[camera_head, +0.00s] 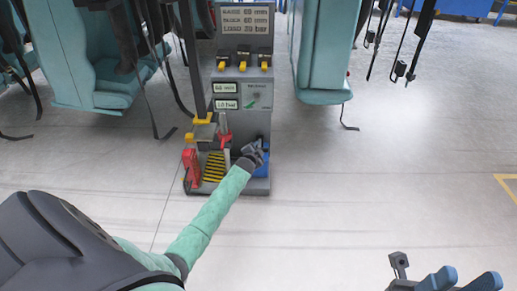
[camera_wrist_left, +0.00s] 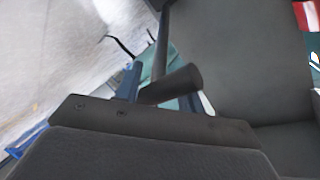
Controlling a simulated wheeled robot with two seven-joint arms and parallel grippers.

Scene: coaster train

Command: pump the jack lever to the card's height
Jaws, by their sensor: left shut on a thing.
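A grey jack stand (camera_head: 258,125) stands on the floor at the centre of the head view. The card (camera_head: 246,20) at its top has GAUGE, BLOCK and LOAD lines; its figures are too blurred to read surely. Two small displays, an mm one (camera_head: 225,88) and a bar one (camera_head: 226,104), sit below; their digits are unclear. My left gripper (camera_head: 256,152) is at the stand's lower right. In the left wrist view its blue fingers (camera_wrist_left: 160,92) are shut on the dark cylindrical lever grip (camera_wrist_left: 178,84). My right gripper (camera_head: 462,279) is open and empty at bottom right.
Yellow-handled switches (camera_head: 243,62) line the stand. A red part (camera_head: 191,165) and a yellow-black striped plate (camera_head: 214,167) are at its lower left. Teal seats (camera_head: 320,50) with hanging straps flank the stand.

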